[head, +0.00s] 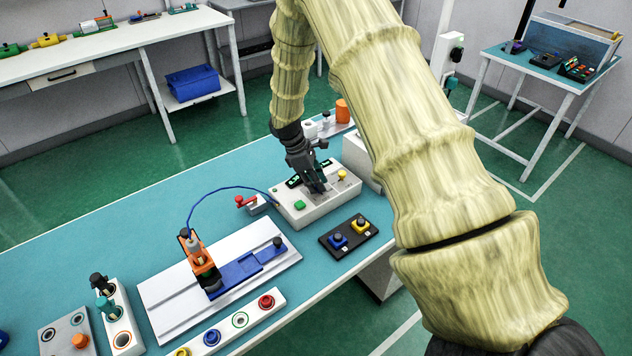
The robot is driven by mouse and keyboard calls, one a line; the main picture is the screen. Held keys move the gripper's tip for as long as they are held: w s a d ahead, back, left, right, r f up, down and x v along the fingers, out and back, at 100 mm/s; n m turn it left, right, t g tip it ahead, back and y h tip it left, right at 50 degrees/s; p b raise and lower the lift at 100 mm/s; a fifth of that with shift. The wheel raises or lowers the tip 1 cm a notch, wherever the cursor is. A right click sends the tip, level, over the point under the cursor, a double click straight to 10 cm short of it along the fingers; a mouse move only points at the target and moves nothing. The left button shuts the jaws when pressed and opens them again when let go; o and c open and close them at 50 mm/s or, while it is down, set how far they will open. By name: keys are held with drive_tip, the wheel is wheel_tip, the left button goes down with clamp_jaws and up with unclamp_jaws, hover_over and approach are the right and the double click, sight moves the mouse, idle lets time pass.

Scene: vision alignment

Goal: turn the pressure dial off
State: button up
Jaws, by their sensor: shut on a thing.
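A white control box (316,208) sits on the teal bench, with a dark display, a green button (299,205) and a yellow knob (342,175) on its top. My gripper (317,188) points down at the middle of the box top, between the green button and the yellow knob. Its dark fingers are closed around the pressure dial, which they mostly hide. I cannot read the dial's position or the display clearly.
A red-handled valve (246,201) and a blue hose (222,190) lie left of the box. A black pad (349,240) with blue and yellow knobs is in front. A slide rail (180,303) with an orange clamp stands front left. Small containers (342,110) stand behind.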

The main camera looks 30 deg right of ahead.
drive_tip(key=shift+d, duration=0.15)
drive_tip(key=o, duration=1.1)
drive_tip(key=shift+s+d, duration=0.1)
drive_tip(key=shift+s, duration=0.05)
drive_tip(key=shift+c, duration=0.2)
drive_tip(key=shift+a, duration=0.2)
drive_tip(key=shift+w+r, duration=0.2)
drive_tip(key=v, duration=1.1)
drive_tip(key=shift+r, duration=0.3)
